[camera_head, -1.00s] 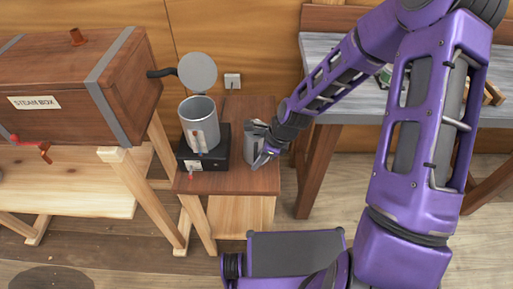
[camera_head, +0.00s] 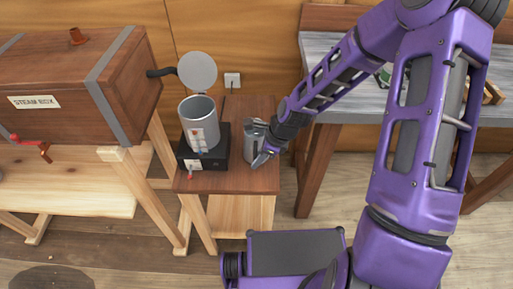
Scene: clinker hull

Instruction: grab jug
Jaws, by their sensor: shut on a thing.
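The jug (camera_head: 249,146) is a small grey metal vessel on the right part of the small brown side table (camera_head: 232,184). My gripper (camera_head: 257,146) reaches in from the right and is shut on the jug. Its fingers hide part of the jug's right side and top. The jug looks upright and seems to be at or just over the table top; I cannot tell if it touches.
A grey pot (camera_head: 199,113) with a raised round lid (camera_head: 197,70) stands on a black base (camera_head: 214,158) just left of the jug. The wooden steam box (camera_head: 60,85) is further left. A grey-topped bench (camera_head: 345,112) is at right, under my arm.

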